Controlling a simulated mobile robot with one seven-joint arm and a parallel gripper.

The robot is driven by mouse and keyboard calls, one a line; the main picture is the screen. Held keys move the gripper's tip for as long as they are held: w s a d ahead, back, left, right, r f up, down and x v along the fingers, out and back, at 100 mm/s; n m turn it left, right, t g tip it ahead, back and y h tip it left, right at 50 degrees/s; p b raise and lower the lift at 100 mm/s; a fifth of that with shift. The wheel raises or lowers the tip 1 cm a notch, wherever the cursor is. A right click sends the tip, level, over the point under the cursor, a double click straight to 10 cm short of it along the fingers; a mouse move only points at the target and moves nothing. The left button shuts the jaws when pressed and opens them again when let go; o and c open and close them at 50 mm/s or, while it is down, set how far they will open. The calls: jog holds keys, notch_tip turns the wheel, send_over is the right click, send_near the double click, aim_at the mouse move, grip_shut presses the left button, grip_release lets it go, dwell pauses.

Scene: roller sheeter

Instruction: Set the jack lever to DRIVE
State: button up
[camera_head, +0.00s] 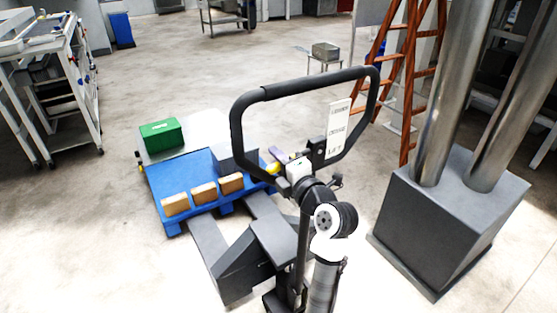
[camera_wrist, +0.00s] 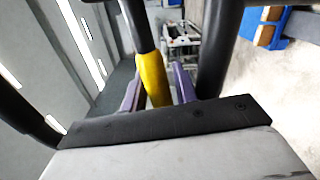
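The pallet jack's black loop handle (camera_head: 238,135) stands upright in the middle of the head view. A white plate (camera_head: 338,130) on it reads LOWER, DRIVE, LIFT from top to bottom. The jack lever, a black rod with a yellow sleeve (camera_wrist: 153,78), runs between my purple fingers in the wrist view. Its yellow end (camera_head: 272,168) shows inside the loop's lower left in the head view. My gripper (camera_wrist: 158,90) has its fingers on both sides of the sleeve, which fills the gap; it looks shut on it. Which mark the lever is at cannot be told.
A grey block with metal columns (camera_head: 440,220) stands close on the right. A ladder (camera_head: 390,60) is behind.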

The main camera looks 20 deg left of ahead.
grip_shut()
jog(key=shift+w+d+r+m, duration=0.1)
jog(key=shift+r+m, duration=1.7)
jog(key=shift+m, duration=0.4)
grip_release()
jog(key=b+v, duration=0.5)
jog(key=v, duration=0.9)
